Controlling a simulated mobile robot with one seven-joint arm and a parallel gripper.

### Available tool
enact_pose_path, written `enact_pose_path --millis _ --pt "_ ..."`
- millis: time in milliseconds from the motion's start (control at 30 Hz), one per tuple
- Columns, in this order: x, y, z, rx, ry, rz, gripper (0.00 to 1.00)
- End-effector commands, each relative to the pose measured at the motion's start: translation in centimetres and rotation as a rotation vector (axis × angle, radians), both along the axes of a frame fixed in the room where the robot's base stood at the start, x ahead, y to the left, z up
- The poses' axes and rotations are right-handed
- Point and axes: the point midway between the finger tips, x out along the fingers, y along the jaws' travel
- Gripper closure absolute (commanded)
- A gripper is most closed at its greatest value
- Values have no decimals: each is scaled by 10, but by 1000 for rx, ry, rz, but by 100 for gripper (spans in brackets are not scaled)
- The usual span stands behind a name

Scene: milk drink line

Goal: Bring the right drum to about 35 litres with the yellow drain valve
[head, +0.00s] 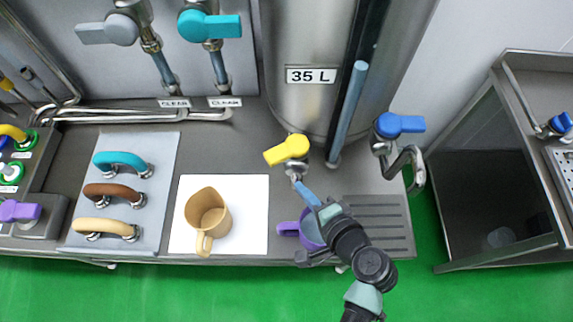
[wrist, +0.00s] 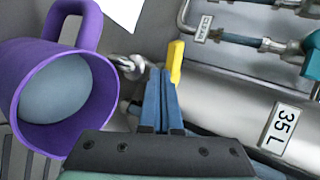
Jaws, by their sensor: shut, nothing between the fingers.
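The steel drum (head: 305,35) with a "35 L" label (head: 311,75) stands at the back; it also shows in the wrist view (wrist: 225,95). A blue-grey gauge tube (head: 349,112) runs up its front; I cannot read a level. The yellow drain valve (head: 288,150) sits low on the drum, its handle pointing left and slightly forward. My gripper (head: 299,184) is shut and empty just in front of the valve. In the wrist view its fingertips (wrist: 166,72) are close beside the yellow handle (wrist: 176,62); contact is unclear. A purple mug (wrist: 108,100) holding grey-blue liquid stands below, partly hidden by my arm in the head view (head: 288,228).
A tan jug (head: 207,212) stands on a white mat (head: 255,210) at left. A blue-handled tap (head: 398,124) rises at right above a ribbed drain grid (head: 390,232). Teal (head: 209,26) and grey valves (head: 108,31) are at the back left. A steel stand (head: 490,150) is at far right.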

Motion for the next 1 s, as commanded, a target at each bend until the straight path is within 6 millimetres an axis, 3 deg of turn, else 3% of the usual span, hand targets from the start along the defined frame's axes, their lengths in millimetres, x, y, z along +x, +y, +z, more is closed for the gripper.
enact_pose_path --millis 200,400,1000 --pt "31 18 -19 -1 0 3 100" --pt "56 32 -18 -3 -1 3 100" --pt "65 39 -20 -3 0 2 100"
